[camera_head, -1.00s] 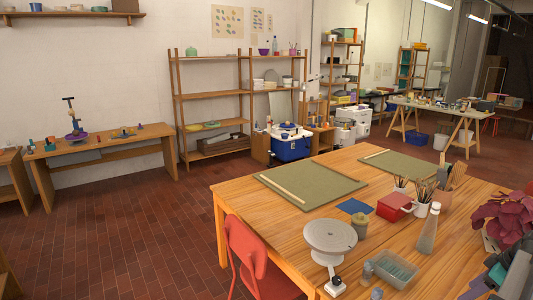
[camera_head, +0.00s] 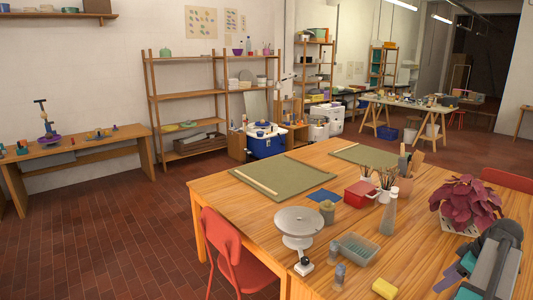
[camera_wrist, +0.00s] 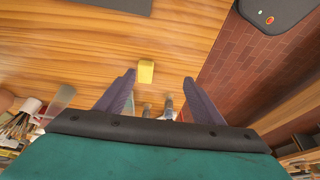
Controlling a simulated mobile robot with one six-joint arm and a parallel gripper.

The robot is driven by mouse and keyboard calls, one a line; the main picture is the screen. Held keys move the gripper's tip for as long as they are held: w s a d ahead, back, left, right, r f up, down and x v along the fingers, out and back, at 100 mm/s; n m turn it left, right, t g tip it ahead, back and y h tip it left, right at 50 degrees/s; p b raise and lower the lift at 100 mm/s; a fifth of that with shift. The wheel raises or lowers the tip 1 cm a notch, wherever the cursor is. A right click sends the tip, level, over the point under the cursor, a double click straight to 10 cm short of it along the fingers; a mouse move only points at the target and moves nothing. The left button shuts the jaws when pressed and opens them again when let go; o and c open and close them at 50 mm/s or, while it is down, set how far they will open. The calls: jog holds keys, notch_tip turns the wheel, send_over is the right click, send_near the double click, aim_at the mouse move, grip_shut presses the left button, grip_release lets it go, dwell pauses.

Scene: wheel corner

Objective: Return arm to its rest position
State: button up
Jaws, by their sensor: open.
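My gripper (camera_wrist: 159,76) shows in the wrist view with its two dark fingers spread apart. It is open, with nothing held between the fingers. It is above the wooden table (camera_wrist: 70,45), close to the table's edge. A small yellow block (camera_wrist: 145,72) lies on the table below, in line with the gap between the fingertips and apart from them. In the head view the yellow block (camera_head: 384,288) is near the bottom edge.
A potted red-leaved plant (camera_head: 465,203) stands on the table beside my arm. A turntable (camera_head: 300,226), a clear tray (camera_head: 357,250), a bottle (camera_head: 389,213) and a red box (camera_head: 360,194) stand further left. A red chair (camera_head: 232,255) is at the left edge. Brick floor is open at left.

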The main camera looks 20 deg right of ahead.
jog(key=w+a+f+m+g, duration=0.1)
jog(key=w+a+f, duration=0.5)
jog(key=a, duration=0.4)
jog(key=w+a+f+g, duration=0.1)
jog(key=w+a+f, duration=0.3)
jog(key=w+a, duration=0.4)
jog(key=w+a+f+m+g, duration=0.1)
jog(key=w+a+f, duration=0.45)
jog(key=a, duration=0.55)
jog(key=a+f, duration=0.4)
jog(key=a, duration=0.6)
jog(key=a+f+m+g+h, duration=0.1)
jog(key=a+f, duration=0.2)
jog(key=a, duration=0.8)
jog(key=a+f, duration=0.4)
jog(key=a, duration=0.6)
jog(key=s+f+g+b, duration=0.6)
jog(key=s+f+b, duration=0.4)
jog(key=s+f, duration=1.6)
notch_tip(320, 180, down, 2)
jog(key=shift+s+a+f, duration=0.15)
jog(key=shift+s+a, duration=0.15)
